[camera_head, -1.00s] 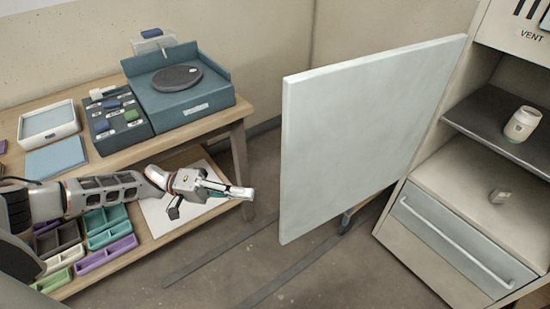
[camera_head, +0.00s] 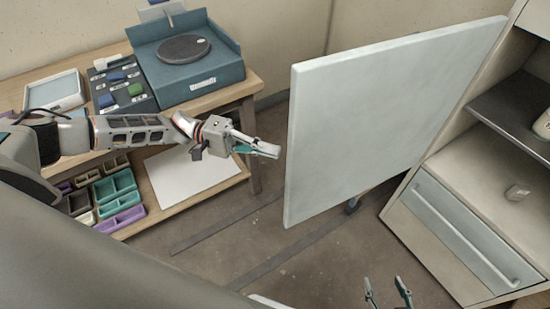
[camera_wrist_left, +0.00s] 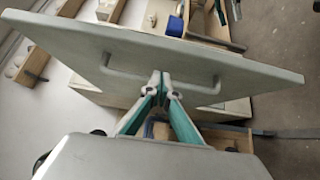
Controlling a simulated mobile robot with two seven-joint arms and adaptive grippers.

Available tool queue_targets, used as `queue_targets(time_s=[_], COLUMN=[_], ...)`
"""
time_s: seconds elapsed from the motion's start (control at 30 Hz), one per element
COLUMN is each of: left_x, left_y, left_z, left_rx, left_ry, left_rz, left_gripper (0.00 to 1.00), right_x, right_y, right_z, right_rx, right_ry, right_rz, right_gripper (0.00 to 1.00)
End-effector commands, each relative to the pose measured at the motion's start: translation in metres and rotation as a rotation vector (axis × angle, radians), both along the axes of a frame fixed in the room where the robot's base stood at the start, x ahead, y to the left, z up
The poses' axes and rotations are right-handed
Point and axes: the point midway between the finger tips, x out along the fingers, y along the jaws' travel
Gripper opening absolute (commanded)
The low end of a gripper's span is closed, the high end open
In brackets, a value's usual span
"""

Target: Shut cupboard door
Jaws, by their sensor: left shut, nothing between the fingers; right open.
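The cupboard door (camera_head: 390,115) is a large pale panel standing wide open, out from the cupboard (camera_head: 395,215) on the right. Its free edge faces left. My left gripper (camera_head: 277,151) is shut and empty, just left of that free edge in the head view, with a small gap seen between them. In the left wrist view the shut fingertips (camera_wrist_left: 160,80) overlap a pale panel with a bar handle (camera_wrist_left: 160,72), apparently the door; I cannot tell whether they touch it. My right gripper (camera_head: 388,290) is open and empty at the bottom, in front of the cupboard.
A wooden table (camera_head: 250,90) with a teal turntable unit (camera_head: 190,70) stands left.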

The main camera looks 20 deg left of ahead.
Motion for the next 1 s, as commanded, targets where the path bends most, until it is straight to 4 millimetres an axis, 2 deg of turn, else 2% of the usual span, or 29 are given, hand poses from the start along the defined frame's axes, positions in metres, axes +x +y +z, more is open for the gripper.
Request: queue_targets(time_s=[0.1,0.3,1.0], left_x=[-0.015,-0.026,-0.026], left_y=[-0.012,-0.024,-0.032], left_z=[0.002,0.001,0.0], left_rx=[-0.001,-0.001,-0.001], left_ry=[0.001,0.0,0.0], left_rz=[-0.001,0.0,0.001], left_gripper=[0.0,0.0,0.0], right_x=[0.003,0.005,0.005], right_y=[0.0,0.0,0.0], right_z=[0.009,0.015,0.017], right_rx=[0.0,0.001,0.001], right_ry=[-0.007,-0.014,-0.014], right_rz=[0.0,-0.001,-0.003], right_gripper=[0.5,0.5,0.5])
